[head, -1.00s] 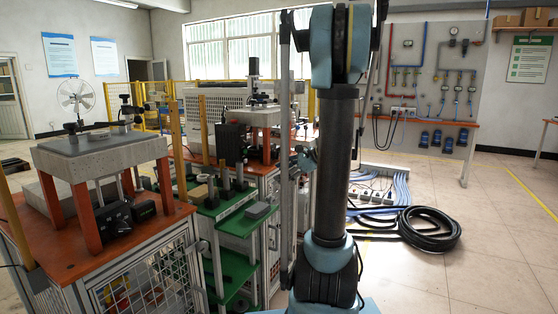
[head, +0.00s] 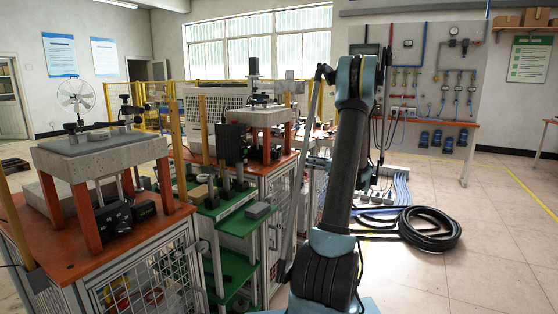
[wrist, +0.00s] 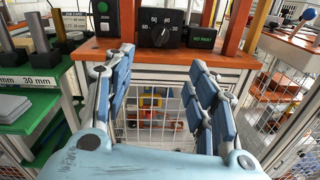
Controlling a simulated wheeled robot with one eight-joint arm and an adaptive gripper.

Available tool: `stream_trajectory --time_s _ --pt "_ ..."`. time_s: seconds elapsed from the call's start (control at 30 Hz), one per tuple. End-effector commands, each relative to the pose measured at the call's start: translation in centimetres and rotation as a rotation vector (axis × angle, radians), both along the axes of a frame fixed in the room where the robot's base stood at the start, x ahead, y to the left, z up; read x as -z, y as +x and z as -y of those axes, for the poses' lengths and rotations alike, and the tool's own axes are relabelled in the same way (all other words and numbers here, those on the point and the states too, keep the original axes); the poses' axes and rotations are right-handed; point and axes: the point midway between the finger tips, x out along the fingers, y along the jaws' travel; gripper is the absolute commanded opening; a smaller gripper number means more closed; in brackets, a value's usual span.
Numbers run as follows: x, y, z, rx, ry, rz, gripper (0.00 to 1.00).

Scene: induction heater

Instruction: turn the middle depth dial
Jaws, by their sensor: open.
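A black dial box (wrist: 171,28) with a round knob (wrist: 160,36) and white numbers stands on an orange bench top in the wrist view, straight ahead of my gripper. My gripper (wrist: 165,80) is open and empty. Its blue-padded fingers are spread wide, below and short of the dial, apart from it. The bench in the wrist view is right of a green rack. My gripper does not show in the head view, and the dial's face cannot be made out there.
A box with a green button (wrist: 103,15) is left of the dial; a small labelled box (wrist: 202,38) is right. Orange posts flank them. The green rack (wrist: 35,105) has 30 mm labels. A wire-mesh cabinet front (wrist: 150,122) lies below. Coiled black hose (head: 428,228) lies on the floor.

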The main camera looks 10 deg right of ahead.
Motion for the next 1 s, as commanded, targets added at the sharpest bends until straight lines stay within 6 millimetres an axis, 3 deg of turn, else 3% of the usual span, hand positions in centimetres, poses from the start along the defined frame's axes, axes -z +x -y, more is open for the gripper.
stream_trajectory --time_s 0.8,1.0 --pt "0.0 8.4 -10.8 -0.004 -0.003 0.0 0.52" --pt "0.0 9.8 -12.6 -0.001 -0.003 0.0 0.52"
